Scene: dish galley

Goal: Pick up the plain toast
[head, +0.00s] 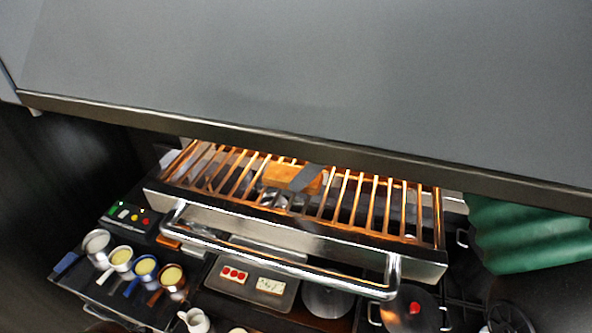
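A flat golden-brown piece (285,174) shows among the slats of the lit rack, near its back edge. It may be the plain toast, but I cannot tell for sure. A grey strip (308,177) crosses its right part, and I cannot tell what the strip is. Two topped toasts lie on a dark tray (228,285) below the rack: one with red slices (234,274) and one with a pale speckled topping (270,286). I cannot make out either of my grippers in this view.
A large grey panel (310,75) fills the top. The slatted rack has a steel front bar (280,265) that overhangs the counter. Several cups, including a blue one (145,267), stand at left. A lidded pot (410,310) and green cloth (530,235) are at right.

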